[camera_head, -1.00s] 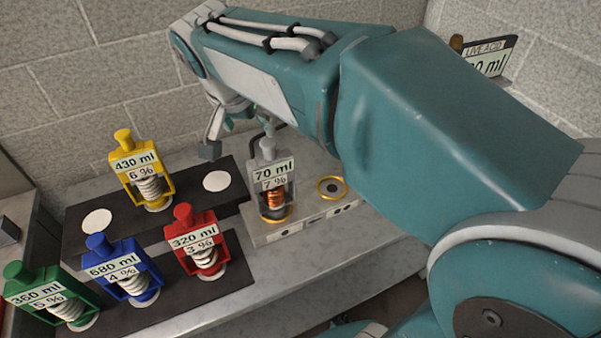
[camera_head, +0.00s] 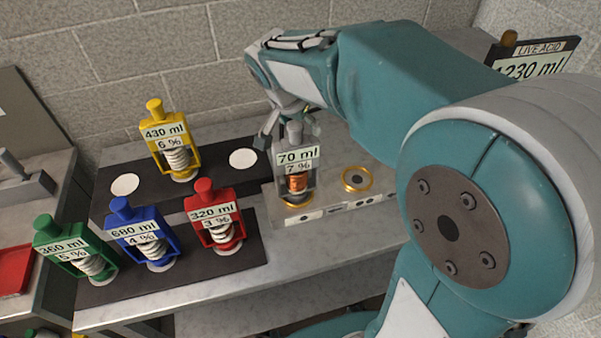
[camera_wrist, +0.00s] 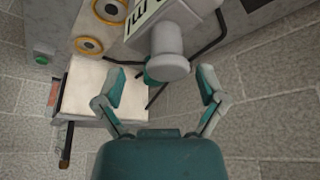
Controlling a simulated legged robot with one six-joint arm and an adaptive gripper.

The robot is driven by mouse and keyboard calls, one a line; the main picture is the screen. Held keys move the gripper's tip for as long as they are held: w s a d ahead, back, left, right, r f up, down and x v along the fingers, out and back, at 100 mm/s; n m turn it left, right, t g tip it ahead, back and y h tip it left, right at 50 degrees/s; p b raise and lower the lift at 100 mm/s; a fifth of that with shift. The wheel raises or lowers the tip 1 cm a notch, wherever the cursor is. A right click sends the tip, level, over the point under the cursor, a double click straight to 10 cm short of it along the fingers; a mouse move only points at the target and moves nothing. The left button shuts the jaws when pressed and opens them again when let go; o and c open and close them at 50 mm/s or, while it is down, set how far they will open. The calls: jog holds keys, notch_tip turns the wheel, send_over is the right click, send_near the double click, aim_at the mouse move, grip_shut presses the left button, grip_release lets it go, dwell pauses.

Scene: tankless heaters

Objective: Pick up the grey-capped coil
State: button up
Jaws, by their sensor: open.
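The grey-capped coil (camera_head: 297,172) stands upright in a gold ring on the grey socket block, with a "70 ml 7 %" label and a copper coil inside. My gripper (camera_head: 285,118) is just behind and above its cap in the head view, partly hidden by the coil's top. In the wrist view the grey cap (camera_wrist: 168,66) lies at the upper middle, ahead of and between the spread fingers of my gripper (camera_wrist: 160,92). The fingers are open, and I see no contact with the cap.
Yellow (camera_head: 170,145), red (camera_head: 214,218), blue (camera_head: 140,237) and green (camera_head: 75,251) coils stand on dark mats to the left. An empty gold ring (camera_head: 357,179) is right of the grey-capped coil. A "LIVE ACID" sign (camera_head: 535,62) is at the upper right.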

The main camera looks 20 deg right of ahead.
jog(key=shift+w+a+f, duration=0.15)
jog(key=shift+a+f, duration=0.05)
jog(key=shift+f, duration=0.3)
jog(key=shift+a+f, duration=0.1)
jog(key=shift+a, duration=0.5)
jog(key=shift+d, duration=0.35)
jog(key=c, duration=1)
jog(key=shift+d, duration=0.3)
grip_shut()
jog(key=shift+a, duration=0.15)
